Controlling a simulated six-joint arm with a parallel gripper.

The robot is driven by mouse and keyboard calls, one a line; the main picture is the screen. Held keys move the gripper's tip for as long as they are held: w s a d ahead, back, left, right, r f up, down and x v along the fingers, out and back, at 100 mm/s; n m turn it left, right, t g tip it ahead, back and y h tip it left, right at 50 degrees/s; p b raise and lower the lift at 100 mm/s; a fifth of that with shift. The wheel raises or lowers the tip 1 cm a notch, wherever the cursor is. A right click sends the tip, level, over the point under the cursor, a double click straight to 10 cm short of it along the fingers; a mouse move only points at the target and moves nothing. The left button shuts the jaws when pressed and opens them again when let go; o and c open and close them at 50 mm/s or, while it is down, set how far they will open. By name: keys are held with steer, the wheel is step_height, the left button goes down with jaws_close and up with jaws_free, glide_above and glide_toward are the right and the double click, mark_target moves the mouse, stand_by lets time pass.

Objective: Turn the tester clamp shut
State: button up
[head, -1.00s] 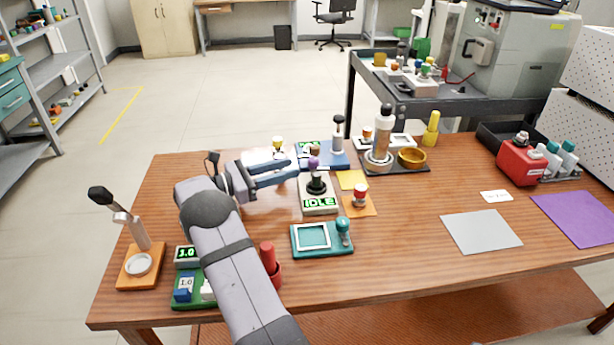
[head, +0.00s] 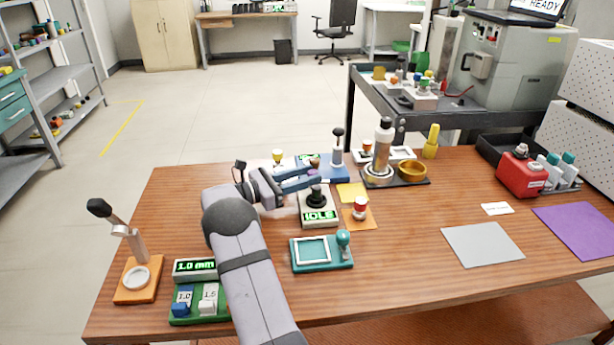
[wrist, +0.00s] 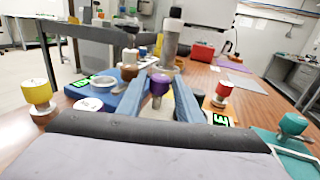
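The tester (head: 318,218) is a pale box with a green "IDLE" display and a black round part (head: 316,197) on top. Its purple knob (wrist: 159,84) shows between my fingers in the wrist view. In the head view the purple knob (head: 312,172) is mostly hidden by my fingers. My gripper (head: 317,177) reaches in from the left at the knob's height. In the wrist view its two blue fingers stand apart on either side of the knob, with a gap visible at least on the right. Contact on the left side is unclear.
A blue device (head: 335,170) with an upright black-topped handle stands just behind. A yellow pad (head: 352,192) and a red-topped piece (head: 360,207) lie to the right. A teal frame with a stamp (head: 321,254) is in front. The table's right front is mostly clear.

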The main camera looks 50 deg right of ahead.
steer(key=shift+d, duration=0.15)
steer(key=shift+c, duration=0.5)
steer(key=c, duration=0.7)
steer(key=shift+o, duration=0.2)
steer(key=shift+w+m+g+y, duration=0.1)
steer(key=shift+m+g+y, duration=0.65)
steer(key=shift+g, duration=0.35)
steer(key=o, duration=0.8)
steer(key=shift+c, duration=0.2)
